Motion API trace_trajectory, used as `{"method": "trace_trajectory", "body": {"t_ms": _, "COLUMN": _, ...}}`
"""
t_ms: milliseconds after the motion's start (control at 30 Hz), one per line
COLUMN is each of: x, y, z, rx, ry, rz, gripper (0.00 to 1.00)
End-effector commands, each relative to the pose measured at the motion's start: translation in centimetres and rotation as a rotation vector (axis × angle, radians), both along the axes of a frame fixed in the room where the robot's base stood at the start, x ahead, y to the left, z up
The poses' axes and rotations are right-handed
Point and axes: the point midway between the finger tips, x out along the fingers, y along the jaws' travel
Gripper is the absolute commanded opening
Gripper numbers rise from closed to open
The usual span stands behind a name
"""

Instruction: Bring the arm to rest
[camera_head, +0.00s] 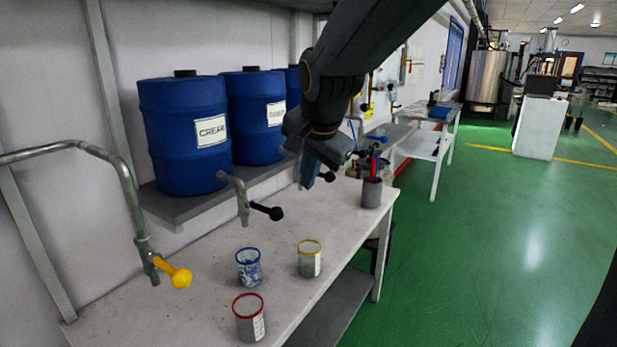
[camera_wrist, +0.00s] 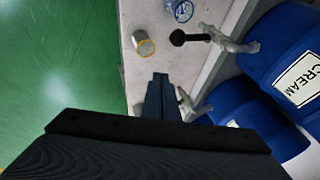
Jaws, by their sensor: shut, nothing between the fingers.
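My gripper (camera_head: 308,184) hangs from my dark arm above the back part of the white table (camera_head: 190,315), in front of the blue drums. It is shut and empty. In the wrist view its closed fingers (camera_wrist: 160,78) point toward the table edge, clear of the cups. A cup with a yellow rim (camera_head: 310,258) stands upright on the table and also shows in the wrist view (camera_wrist: 143,42). A cup with blue marks (camera_head: 248,268) and a cup with a red rim (camera_head: 249,318) stand nearer the front.
Blue drums (camera_head: 185,135) stand on a grey shelf (camera_head: 170,205) along the left wall. A tap with a black handle (camera_head: 265,211) and a pipe with a yellow handle (camera_head: 178,275) reach over the table. A grey pot of tools (camera_head: 372,192) stands at the far end. Green floor lies open right.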

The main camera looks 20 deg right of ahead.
Motion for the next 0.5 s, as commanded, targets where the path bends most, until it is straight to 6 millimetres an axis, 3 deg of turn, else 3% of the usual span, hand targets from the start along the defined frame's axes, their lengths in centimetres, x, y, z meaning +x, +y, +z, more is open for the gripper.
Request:
{"method": "trace_trajectory", "body": {"t_ms": 267, "x": -0.4, "y": -0.1, "z": -0.9, "rx": -0.016, "ry": 0.019, "rz": 0.026, "gripper": 0.0}}
{"method": "trace_trajectory", "body": {"t_ms": 367, "x": -2.0, "y": -0.4, "z": -3.7, "rx": -0.064, "ry": 0.076, "rz": 0.111, "gripper": 0.0}}
{"method": "trace_trajectory", "body": {"t_ms": 500, "x": -6.1, "y": -1.0, "z": -9.8, "rx": -0.16, "ry": 0.208, "rz": 0.331, "gripper": 0.0}}
